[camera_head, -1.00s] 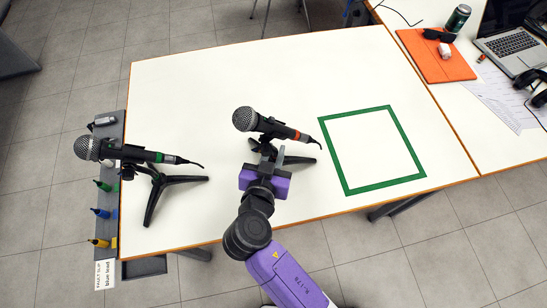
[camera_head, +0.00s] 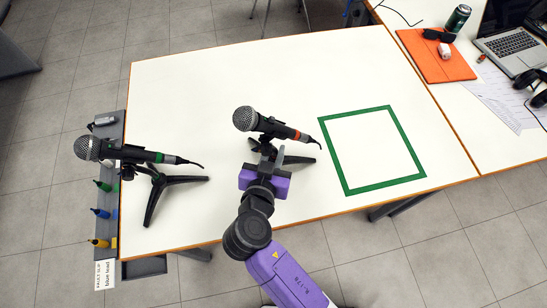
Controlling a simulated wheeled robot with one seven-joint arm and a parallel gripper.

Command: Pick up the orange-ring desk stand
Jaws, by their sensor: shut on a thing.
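The orange-ring desk stand (camera_head: 306,159) is black, with legs on the white table, and holds a microphone (camera_head: 270,124) with a silver mesh head and an orange ring near its cable end. My purple gripper (camera_head: 272,160) reaches in from the front and is shut on this stand, just below the microphone; the gripped part is mostly hidden behind the jaws. A second desk stand (camera_head: 182,180) with a green-ring microphone (camera_head: 125,152) is at the left of the table, apart from my gripper.
A green square outline (camera_head: 380,184) marks empty table to the right. A grey tray (camera_head: 110,220) with markers runs along the left edge. A second table holds an orange folder (camera_head: 436,62), a can (camera_head: 458,18) and a laptop (camera_head: 515,42).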

